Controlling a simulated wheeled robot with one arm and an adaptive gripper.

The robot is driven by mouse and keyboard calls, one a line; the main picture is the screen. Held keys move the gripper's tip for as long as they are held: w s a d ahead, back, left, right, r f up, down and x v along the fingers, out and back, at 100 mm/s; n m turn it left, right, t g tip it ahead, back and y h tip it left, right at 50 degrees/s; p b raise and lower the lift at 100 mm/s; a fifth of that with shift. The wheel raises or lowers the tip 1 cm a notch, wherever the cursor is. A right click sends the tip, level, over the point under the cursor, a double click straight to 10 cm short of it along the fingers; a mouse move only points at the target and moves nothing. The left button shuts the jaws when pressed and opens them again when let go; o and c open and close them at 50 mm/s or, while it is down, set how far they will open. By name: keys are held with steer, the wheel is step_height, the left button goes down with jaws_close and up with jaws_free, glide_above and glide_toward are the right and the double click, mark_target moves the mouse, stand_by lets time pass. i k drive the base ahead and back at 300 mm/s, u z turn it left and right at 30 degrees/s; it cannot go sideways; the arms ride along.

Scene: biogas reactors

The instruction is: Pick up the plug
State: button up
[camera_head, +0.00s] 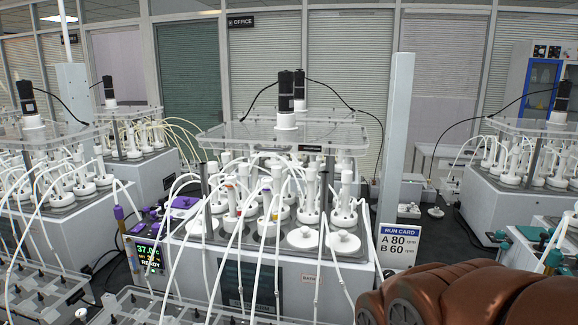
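I cannot tell for certain which thing is the plug. A small white knobbed disc (436,212), shaped like a plug, lies on the dark bench right of the central reactor unit. Two larger white discs with knobs, a left one (303,238) and a right one (342,242), sit at the front right of the central unit's top (270,240). White bottles with tubes stand behind them. A brown, rounded part of my arm fills the lower right corner. My gripper does not show.
A run card (399,247) stands before a tall grey post (396,135). A clear raised plate (285,135) covers the central bottles. Thin white tubes arch across the front. A purple-capped tube (119,213) stands left. More reactor units (530,190) stand on both sides.

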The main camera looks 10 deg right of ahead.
mark_target(341, 242)
steer(key=u, duration=2.4)
steer(key=k, duration=0.95)
steer(key=z, duration=1.3)
